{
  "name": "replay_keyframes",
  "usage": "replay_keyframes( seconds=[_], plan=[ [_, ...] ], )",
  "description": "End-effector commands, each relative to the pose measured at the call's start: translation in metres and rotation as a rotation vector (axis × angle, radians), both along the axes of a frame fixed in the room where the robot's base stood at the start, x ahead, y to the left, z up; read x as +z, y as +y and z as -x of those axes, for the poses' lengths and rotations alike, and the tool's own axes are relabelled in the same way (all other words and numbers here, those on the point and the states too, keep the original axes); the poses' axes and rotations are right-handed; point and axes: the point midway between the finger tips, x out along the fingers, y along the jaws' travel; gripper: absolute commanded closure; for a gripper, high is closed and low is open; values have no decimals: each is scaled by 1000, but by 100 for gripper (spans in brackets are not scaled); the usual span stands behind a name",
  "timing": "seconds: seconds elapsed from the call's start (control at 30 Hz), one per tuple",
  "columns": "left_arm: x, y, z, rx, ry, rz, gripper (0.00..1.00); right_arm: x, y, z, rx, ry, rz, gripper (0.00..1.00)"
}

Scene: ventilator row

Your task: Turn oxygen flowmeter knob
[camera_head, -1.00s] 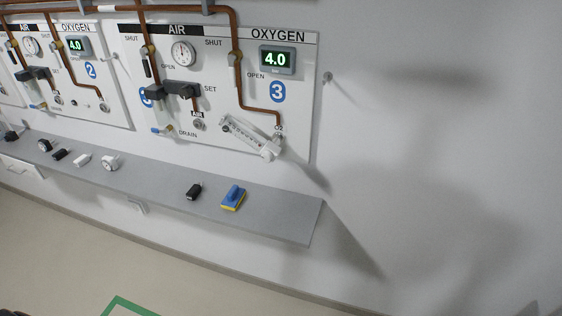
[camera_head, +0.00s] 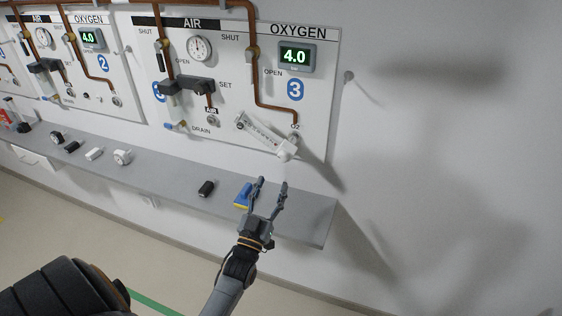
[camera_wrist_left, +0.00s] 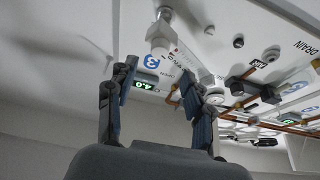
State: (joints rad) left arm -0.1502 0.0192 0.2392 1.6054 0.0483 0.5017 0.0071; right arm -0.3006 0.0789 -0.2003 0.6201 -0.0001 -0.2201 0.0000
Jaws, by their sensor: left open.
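The oxygen flowmeter, a clear scaled tube (camera_head: 262,133), is mounted at a tilt on panel 3, below the oxygen display reading 4.0. Its white knob (camera_head: 285,154) is at the tube's lower right end. In the left wrist view the white knob (camera_wrist_left: 160,42) shows upside down, beyond and above the fingertips. My left gripper (camera_head: 271,183) is open and empty, in front of the shelf and below the knob in the head view, apart from it. Its two fingers also show in the left wrist view (camera_wrist_left: 160,82). My right gripper is not in view.
A grey shelf (camera_head: 310,217) runs below the panels. A blue and yellow block (camera_head: 243,194) lies beside my left fingers, with a black item (camera_head: 206,188) to its left. Several small items lie farther left. The wall to the right is clear.

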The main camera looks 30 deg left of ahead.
Motion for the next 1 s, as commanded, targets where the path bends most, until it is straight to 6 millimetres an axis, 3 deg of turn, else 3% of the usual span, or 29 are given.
replay_keyframes(
  seconds=[0.1,0.33,0.8,1.0],
  plan=[
    [14,6,-24,0,-2,-1,48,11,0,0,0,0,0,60],
    [26,13,-57,-1,1,-1,48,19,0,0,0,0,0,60],
    [28,16,-69,-1,2,-1,48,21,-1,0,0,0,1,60],
    [28,16,-68,-1,2,0,89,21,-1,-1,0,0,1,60]
  ],
)
